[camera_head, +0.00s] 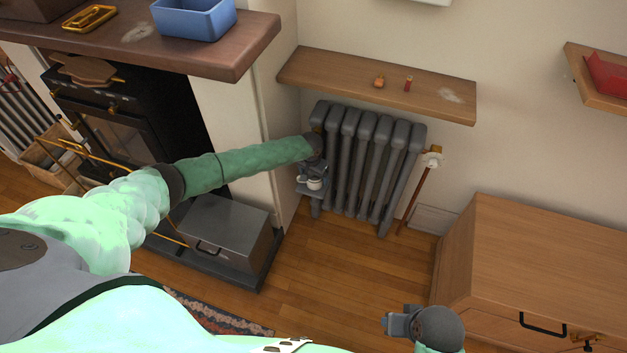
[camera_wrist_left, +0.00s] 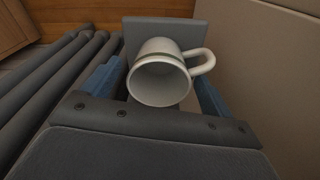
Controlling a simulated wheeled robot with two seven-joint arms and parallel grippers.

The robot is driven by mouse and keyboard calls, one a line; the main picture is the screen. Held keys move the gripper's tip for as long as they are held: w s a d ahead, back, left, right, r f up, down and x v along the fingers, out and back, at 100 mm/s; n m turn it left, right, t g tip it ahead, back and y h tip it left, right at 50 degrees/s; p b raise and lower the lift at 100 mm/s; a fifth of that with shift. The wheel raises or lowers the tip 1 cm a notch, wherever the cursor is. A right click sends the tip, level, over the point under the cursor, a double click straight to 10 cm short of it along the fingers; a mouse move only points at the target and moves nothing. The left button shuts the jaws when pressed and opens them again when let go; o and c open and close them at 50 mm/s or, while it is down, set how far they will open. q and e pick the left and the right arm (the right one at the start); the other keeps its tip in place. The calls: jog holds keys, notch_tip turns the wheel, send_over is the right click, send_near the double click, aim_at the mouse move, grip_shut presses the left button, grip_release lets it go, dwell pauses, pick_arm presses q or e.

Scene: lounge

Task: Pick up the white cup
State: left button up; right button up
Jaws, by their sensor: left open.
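The white cup (camera_wrist_left: 160,78) shows in the left wrist view with its mouth toward the camera and its handle to the right. It also shows small in the head view (camera_head: 315,184), beside the radiator's left end. My left gripper (camera_wrist_left: 160,90) is open, with one blue-padded finger on each side of the cup. I cannot tell whether the fingers touch it. A flat grey surface (camera_wrist_left: 135,27) lies behind the cup. My left gripper (camera_head: 312,172) reaches down to the cup in the head view. My right gripper (camera_head: 392,326) is low in the head view, and its jaws are unclear.
A grey radiator (camera_head: 365,165) stands right beside my left gripper, under a wooden shelf (camera_head: 340,75) with small items. A wall and fireplace are to the left, with a metal box (camera_head: 220,235). A wooden cabinet (camera_head: 540,260) is at right. Open floor (camera_head: 330,270) lies between.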

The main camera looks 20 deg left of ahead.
pick_arm(q)
jog(key=shift+w+f, duration=0.2)
jog(key=shift+f, duration=1.15)
jog(key=c, duration=1.2)
